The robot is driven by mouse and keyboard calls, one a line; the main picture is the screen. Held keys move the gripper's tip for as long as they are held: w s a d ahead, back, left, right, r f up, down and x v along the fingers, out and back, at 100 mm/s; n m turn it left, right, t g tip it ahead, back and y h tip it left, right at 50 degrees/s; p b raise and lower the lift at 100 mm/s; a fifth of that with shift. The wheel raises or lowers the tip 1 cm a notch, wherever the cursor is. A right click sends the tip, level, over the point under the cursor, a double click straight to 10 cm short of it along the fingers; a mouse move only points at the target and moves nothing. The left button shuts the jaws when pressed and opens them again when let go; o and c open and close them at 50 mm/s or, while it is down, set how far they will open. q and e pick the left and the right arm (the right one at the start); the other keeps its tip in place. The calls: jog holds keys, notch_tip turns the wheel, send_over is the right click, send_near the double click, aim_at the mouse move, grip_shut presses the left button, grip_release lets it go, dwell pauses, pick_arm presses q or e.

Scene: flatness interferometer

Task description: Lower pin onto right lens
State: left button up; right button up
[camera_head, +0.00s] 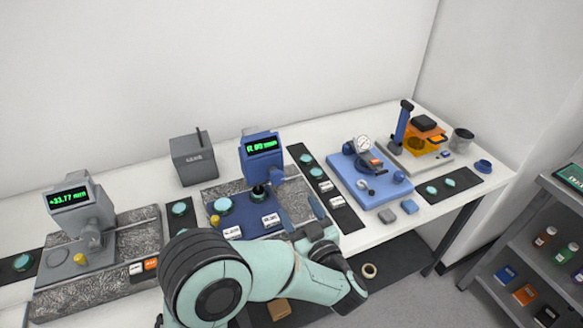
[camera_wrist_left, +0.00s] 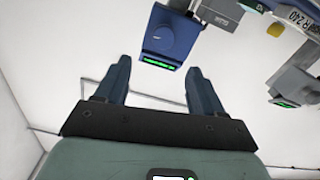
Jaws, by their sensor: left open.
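The blue gauge (camera_head: 262,152) with a green-lit display stands on a speckled stone base (camera_head: 215,188) at the middle of the bench. Its dark pin (camera_head: 259,191) points down over a blue plate (camera_head: 245,218); I cannot tell whether it touches a lens. A teal lens (camera_head: 222,205) lies just left of the pin. My right gripper is not in view.
A grey gauge (camera_head: 85,220) on another stone base stands left. A black strip (camera_head: 310,170) with teal lenses and labels lies right of the blue gauge. A blue dial-gauge stand (camera_head: 365,180) is farther right. A grey box (camera_head: 194,158) stands behind.

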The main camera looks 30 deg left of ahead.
aim_at(278, 179)
pick_arm(q)
jog(key=p+x, duration=0.1)
jog(key=x, duration=0.5)
jog(key=p+x, duration=0.1)
jog(key=x, duration=0.6)
jog(key=shift+s+a+p, duration=0.1)
jog(key=shift+a+p, duration=0.2)
jog(key=shift+a, duration=0.1)
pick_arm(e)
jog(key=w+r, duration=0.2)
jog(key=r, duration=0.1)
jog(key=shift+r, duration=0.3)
